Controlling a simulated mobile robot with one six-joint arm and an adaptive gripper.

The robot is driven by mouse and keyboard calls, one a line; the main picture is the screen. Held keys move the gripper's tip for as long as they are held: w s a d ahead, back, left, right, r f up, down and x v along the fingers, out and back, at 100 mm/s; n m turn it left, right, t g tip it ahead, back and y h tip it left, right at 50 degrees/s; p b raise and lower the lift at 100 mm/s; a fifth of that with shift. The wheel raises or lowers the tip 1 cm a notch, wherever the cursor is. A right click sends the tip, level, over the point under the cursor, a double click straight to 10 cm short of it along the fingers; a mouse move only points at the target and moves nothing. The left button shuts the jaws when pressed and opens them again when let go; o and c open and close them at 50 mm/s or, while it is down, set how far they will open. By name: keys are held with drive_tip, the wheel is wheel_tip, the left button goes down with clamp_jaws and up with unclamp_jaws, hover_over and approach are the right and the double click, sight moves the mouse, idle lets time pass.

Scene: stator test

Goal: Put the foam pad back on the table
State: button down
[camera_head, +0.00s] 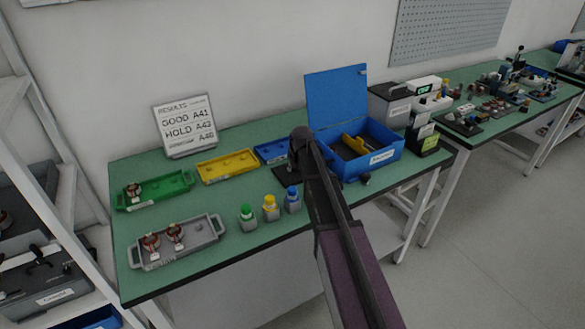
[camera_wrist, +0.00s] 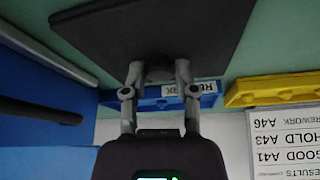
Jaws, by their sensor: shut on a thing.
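The foam pad (camera_wrist: 150,35) is a dark, thin, flat sheet that fills the top of the wrist view. My gripper (camera_wrist: 158,68) is shut at the pad's near edge, with its two fingers on either side of a dark rounded part there. In the head view a dark corner of the pad (camera_head: 285,175) shows just left of my arm, above the green table (camera_head: 225,280). I cannot tell whether the pad touches the table. My arm hides the rest of the pad and my fingertips in the head view.
The blue rework tray (camera_head: 271,153) is close behind the pad. An open blue box (camera_head: 372,173) stands right of it. Blue, yellow and green capped bottles (camera_head: 270,211) stand in front, left of my arm. Yellow, green and grey trays and a results sign (camera_head: 185,126) are farther left.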

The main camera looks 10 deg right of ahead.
drive_tip(key=shift+c, duration=2)
unclamp_jaws()
drive_tip(key=shift+r, duration=0.1)
drive_tip(key=p+v, duration=1.1)
drive_tip(key=v, duration=0.1)
drive_tip(key=shift+s, duration=0.1)
